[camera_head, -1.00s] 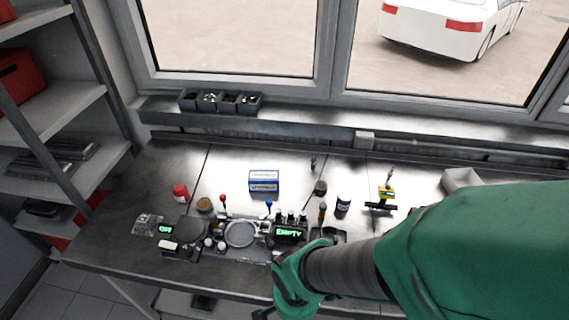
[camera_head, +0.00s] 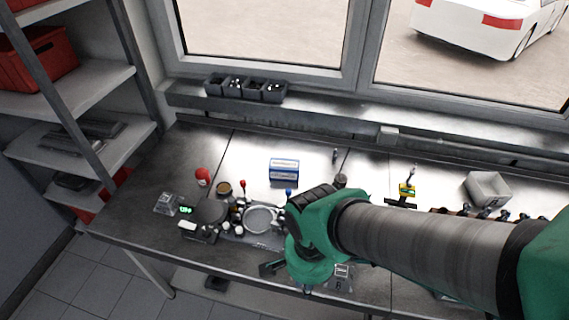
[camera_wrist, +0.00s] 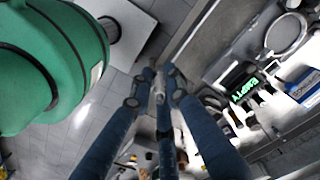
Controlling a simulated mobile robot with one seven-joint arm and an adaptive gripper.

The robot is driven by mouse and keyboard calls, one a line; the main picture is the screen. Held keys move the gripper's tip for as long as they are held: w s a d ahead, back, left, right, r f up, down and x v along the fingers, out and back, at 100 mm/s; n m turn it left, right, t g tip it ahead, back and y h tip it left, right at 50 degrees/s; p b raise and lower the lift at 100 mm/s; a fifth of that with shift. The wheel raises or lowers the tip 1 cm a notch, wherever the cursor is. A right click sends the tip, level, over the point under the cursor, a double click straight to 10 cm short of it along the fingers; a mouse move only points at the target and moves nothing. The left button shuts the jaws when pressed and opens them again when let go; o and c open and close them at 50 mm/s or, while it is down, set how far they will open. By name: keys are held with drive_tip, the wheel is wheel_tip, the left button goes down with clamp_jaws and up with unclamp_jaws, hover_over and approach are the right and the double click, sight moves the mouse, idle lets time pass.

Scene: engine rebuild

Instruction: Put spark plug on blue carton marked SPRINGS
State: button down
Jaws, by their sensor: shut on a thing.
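The blue and white carton (camera_head: 284,169) stands on the bench behind the engine parts, and nothing lies on its top. A blue box edge, likely the same carton, shows at the right of the wrist view (camera_wrist: 304,88). My gripper (camera_wrist: 157,84) has its blue fingers closed together around a small pale metallic piece, the spark plug (camera_wrist: 158,92), mostly hidden between them. In the head view my green wrist hangs over the bench's front edge, to the right of and nearer than the carton, and hides most of the gripper.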

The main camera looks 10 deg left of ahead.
drive_tip(key=w+a+r+m+p, duration=0.2)
drive_tip(key=w+a+p, duration=0.25)
drive_tip(key=w, duration=0.75)
drive_tip(key=w+a+r+m+p, duration=0.1)
drive_tip(key=w+a+p, duration=0.3)
drive_tip(key=w, duration=0.8)
drive_tip(key=w+a+f+m+p, duration=0.2)
drive_tip(key=w+f+p, duration=0.15)
drive_tip(key=w, duration=1.05)
drive_tip(key=shift+w+a+f, duration=0.1)
drive_tip(key=shift+f, duration=1.25)
drive_tip(key=shift+a+f, duration=0.1)
drive_tip(key=shift+f, duration=1.2)
drive_tip(key=w+a, duration=0.2)
drive_tip(key=w, duration=0.2)
drive_tip(key=w+a+f+p, duration=0.1)
drive_tip(key=w+a, duration=0.2)
drive_tip(key=w, duration=0.2)
drive_tip(key=w+a+p, duration=0.1)
drive_tip(key=w+a, duration=0.1)
drive_tip(key=w, duration=0.3)
drive_tip(key=shift+w+a+f, duration=0.15)
drive_tip(key=shift+f, duration=0.1)
